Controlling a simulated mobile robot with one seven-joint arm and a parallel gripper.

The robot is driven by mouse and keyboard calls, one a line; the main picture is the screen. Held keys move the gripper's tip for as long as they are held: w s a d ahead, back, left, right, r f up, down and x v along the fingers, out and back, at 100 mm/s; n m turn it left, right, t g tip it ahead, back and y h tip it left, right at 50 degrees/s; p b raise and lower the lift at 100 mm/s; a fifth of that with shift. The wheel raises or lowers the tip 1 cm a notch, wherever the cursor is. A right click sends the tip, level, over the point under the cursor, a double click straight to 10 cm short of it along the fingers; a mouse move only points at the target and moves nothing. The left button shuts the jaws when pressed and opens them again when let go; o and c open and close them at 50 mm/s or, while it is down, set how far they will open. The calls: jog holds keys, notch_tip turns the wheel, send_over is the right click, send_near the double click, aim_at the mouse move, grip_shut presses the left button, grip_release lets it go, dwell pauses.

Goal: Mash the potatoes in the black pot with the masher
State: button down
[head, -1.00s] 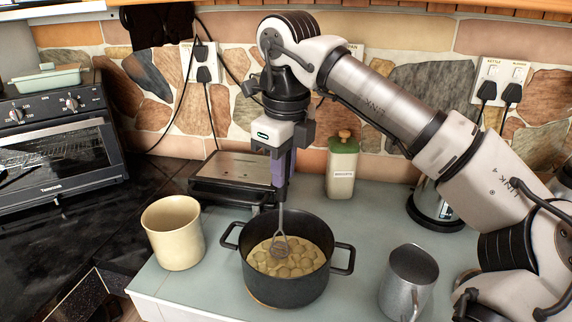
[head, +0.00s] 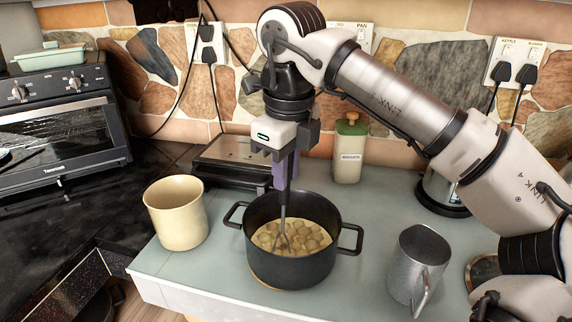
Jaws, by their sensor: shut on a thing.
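The black pot (head: 285,272) stands on the grey-green worktop in the head view, with a handle on each side. Potatoes (head: 308,238) lie in it as several rounded, pale yellow lumps. My gripper (head: 284,160) is above the pot, pointing down, and shut on the upper part of the masher (head: 283,208). The masher hangs nearly upright, its thin metal shaft inside the pot. Its head is down among the potatoes and is partly hidden by them.
An oven (head: 60,135) is at the left.

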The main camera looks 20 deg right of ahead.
jog(key=shift+f+b, duration=0.3)
jog(key=shift+f, duration=0.4)
jog(key=shift+r, duration=0.1)
notch_tip(320, 180, up, 5)
jog(key=p, duration=0.4)
